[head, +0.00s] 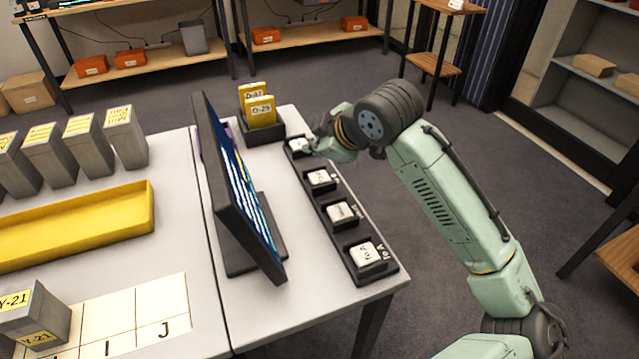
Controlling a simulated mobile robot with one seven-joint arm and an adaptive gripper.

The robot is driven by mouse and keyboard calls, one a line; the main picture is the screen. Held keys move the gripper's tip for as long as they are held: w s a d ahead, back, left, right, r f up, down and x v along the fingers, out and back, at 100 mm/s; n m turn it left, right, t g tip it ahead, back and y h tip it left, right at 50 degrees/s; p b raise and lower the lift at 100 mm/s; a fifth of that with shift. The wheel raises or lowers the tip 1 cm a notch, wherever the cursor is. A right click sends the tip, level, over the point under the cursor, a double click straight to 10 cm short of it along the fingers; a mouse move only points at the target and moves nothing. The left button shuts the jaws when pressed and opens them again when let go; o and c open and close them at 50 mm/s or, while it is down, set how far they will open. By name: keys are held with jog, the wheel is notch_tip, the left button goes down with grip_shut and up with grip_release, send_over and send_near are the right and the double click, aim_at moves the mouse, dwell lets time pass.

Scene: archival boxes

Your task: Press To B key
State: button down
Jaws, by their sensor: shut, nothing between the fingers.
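A black strip of white square keys in dark housings runs along the right edge of the table. The nearest key (367,255) has a label starting "To", with its last letter unclear. The second key (343,213) and third key (320,179) have labels too small to read. The farthest key (298,146) is partly hidden by my gripper. I cannot tell which one is the To B key. My gripper (313,146) is shut and empty, just right of and over the farthest key. Whether it touches that key cannot be told.
A black monitor (228,170) stands left of the keys. A dark holder with yellow cards (259,111) is behind the farthest key. A yellow tray (80,228) and grey boxes (125,140) stand on the left table. Open floor lies right of the table.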

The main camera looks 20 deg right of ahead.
aim_at(317, 179)
jog(key=shift+f+b, duration=1.15)
jog(key=shift+f, duration=0.8)
jog(key=shift+f, duration=0.1)
jog(key=shift+f+b, duration=0.35)
jog(key=shift+b, duration=0.05)
jog(key=shift+f+b, duration=0.45)
jog(key=shift+f, duration=0.05)
dwell(0.5)
jog(key=shift+r, duration=0.15)
jog(key=shift+r+p, duration=0.65)
jog(key=shift+r, duration=0.1)
jog(key=shift+r+p, duration=1.9)
jog(key=shift+r, duration=0.65)
